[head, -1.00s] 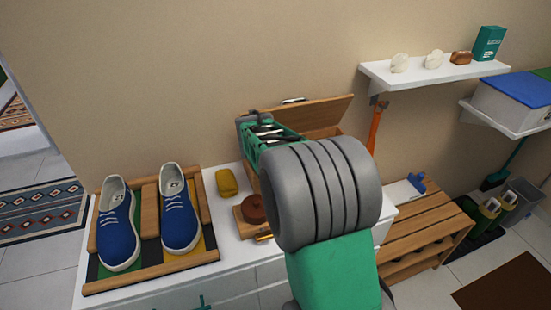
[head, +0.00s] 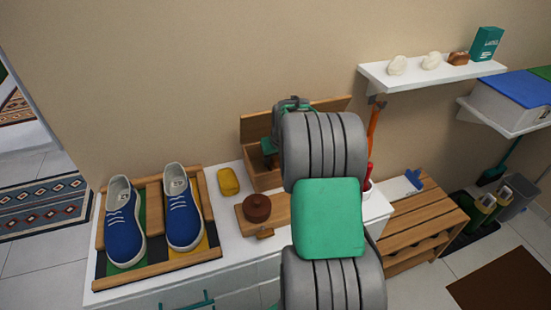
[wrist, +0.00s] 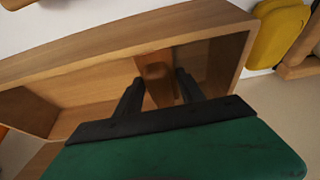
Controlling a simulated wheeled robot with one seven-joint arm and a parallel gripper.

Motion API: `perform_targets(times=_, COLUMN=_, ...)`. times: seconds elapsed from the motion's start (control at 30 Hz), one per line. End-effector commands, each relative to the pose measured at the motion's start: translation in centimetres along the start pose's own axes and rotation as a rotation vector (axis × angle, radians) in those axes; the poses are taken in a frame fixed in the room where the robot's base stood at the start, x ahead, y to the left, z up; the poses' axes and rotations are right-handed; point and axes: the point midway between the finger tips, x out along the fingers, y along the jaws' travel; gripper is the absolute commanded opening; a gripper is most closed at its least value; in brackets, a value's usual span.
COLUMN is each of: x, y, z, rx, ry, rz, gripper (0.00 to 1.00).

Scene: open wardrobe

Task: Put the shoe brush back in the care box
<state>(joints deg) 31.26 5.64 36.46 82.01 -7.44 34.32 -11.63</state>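The care box (head: 262,178) is a wooden box on the white cabinet by the wall, with its lid (head: 258,128) raised. My gripper (head: 269,148) is over and partly inside it, largely hidden behind my arm. In the wrist view, the dark fingers of my gripper (wrist: 160,76) stand apart and point into the care box (wrist: 100,55). A reddish-brown rounded wooden piece, which looks like the shoe brush (wrist: 156,71), shows between the fingertips with narrow gaps beside it. Its lower part is hidden, and I cannot tell whether a finger touches it.
A yellow sponge (head: 228,182) lies left of the box. Blue shoes (head: 183,213) rest on a tray at left. A white shelf (head: 430,73) hangs at right, and a slatted bench (head: 425,220) stands below.

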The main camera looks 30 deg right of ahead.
Motion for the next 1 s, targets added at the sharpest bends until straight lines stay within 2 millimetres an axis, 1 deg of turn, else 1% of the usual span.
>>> perform_targets(times=0.03, x=0.0, y=0.0, z=0.0, rx=0.0, ry=0.0, rz=0.0, gripper=0.5)
perform_targets(times=0.23, x=0.0, y=0.0, z=0.0, rx=0.0, ry=0.0, rz=0.0, gripper=0.66)
perform_targets(times=0.47, x=-0.1, y=0.0, z=0.0, rx=0.0, ry=0.0, rz=0.001, gripper=0.67)
perform_targets(times=0.57, x=-0.6, y=0.0, z=-0.1, rx=0.0, ry=0.001, rz=0.001, gripper=0.67)
perform_targets(times=0.67, x=-2.1, y=0.1, z=-0.2, rx=0.0, ry=0.005, rz=0.002, gripper=0.67)
perform_targets(times=0.9, x=-8.3, y=0.1, z=-0.1, rx=0.001, ry=0.005, rz=0.003, gripper=0.67)
perform_targets(times=1.0, x=-10.3, y=0.1, z=-0.1, rx=0.001, ry=0.004, rz=0.002, gripper=0.67)
